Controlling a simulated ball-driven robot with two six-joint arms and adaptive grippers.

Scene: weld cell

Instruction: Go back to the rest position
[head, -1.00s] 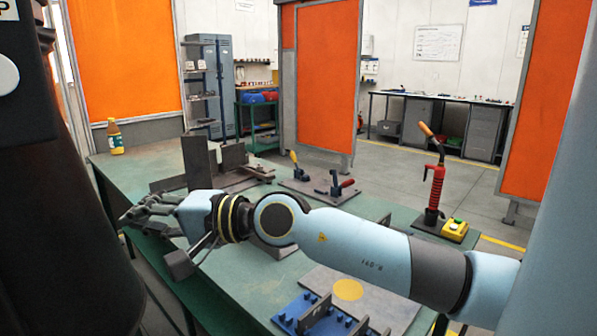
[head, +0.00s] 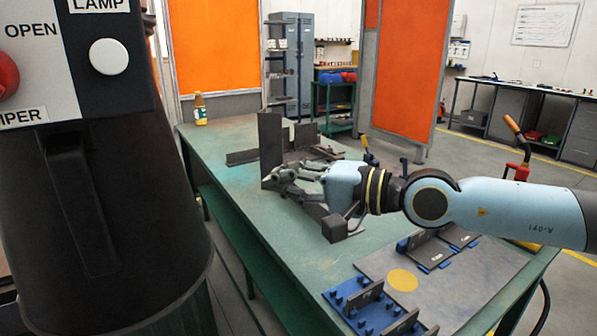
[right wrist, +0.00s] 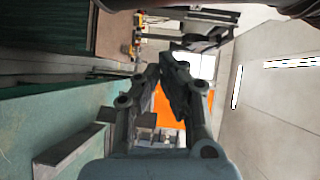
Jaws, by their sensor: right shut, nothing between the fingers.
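My right gripper (head: 276,180) reaches in from the right over the green table (head: 270,245) in the head view. Its fingers are closed together with nothing between them. It appears in front of the upright dark steel plate (head: 270,140); I cannot tell whether they touch. In the right wrist view, the same gripper (right wrist: 168,68) points away from the camera, its fingers meeting near the tips. My left gripper is out of view.
A large dark fume hood (head: 110,220) with an OPEN/LAMP panel fills the left foreground. Blue fixtures (head: 360,305) with plates sit at the table's near end. A yellow bottle (head: 200,108) stands at the far left corner. Some tabletop between is bare.

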